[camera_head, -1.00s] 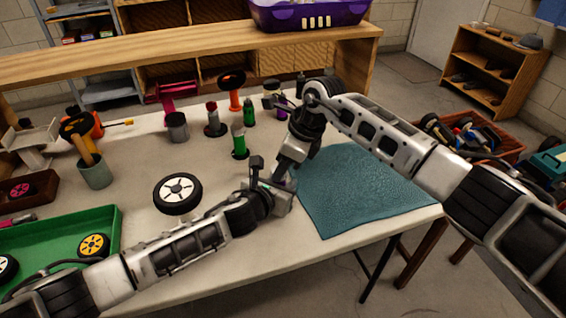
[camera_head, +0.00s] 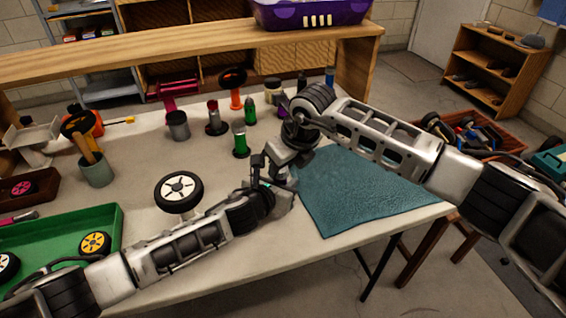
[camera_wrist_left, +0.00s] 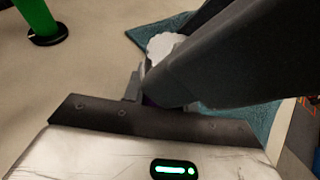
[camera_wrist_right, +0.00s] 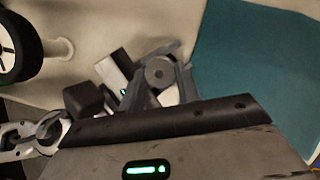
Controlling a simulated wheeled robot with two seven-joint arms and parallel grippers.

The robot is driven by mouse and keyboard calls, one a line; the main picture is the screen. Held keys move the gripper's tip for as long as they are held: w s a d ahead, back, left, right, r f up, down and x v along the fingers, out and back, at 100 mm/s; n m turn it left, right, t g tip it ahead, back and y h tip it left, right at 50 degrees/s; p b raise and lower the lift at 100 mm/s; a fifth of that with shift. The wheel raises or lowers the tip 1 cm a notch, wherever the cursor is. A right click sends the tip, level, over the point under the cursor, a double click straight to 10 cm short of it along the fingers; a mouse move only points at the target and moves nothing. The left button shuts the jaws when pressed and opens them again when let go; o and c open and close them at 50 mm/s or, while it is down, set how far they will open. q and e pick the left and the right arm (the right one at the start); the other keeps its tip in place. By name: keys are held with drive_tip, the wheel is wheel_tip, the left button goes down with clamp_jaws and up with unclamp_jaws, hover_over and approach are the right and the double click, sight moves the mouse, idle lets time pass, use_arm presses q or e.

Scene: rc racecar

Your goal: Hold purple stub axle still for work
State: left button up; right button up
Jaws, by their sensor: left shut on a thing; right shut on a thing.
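My left gripper (camera_head: 276,183) and right gripper (camera_head: 285,165) meet just left of the teal mat (camera_head: 365,190), partly hiding each other. In the left wrist view a small purple patch (camera_wrist_left: 150,101), probably the purple stub axle, shows at the left gripper's jaws, mostly covered by a dark finger. The left gripper is shut on it. In the right wrist view the right gripper (camera_wrist_right: 160,85) is shut on a grey round part (camera_wrist_right: 158,72) with a central hole. I cannot tell whether this part belongs to the stub axle.
A black-and-white wheel (camera_head: 179,191) is close beside my left forearm. A green tray (camera_head: 75,240) is at the left. The mat is bare.

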drive_tip(key=shift+r, duration=0.1)
idle(0.3)
drive_tip(key=o, duration=0.7)
drive_tip(key=v, duration=1.2)
drive_tip(key=shift+a, duration=0.1)
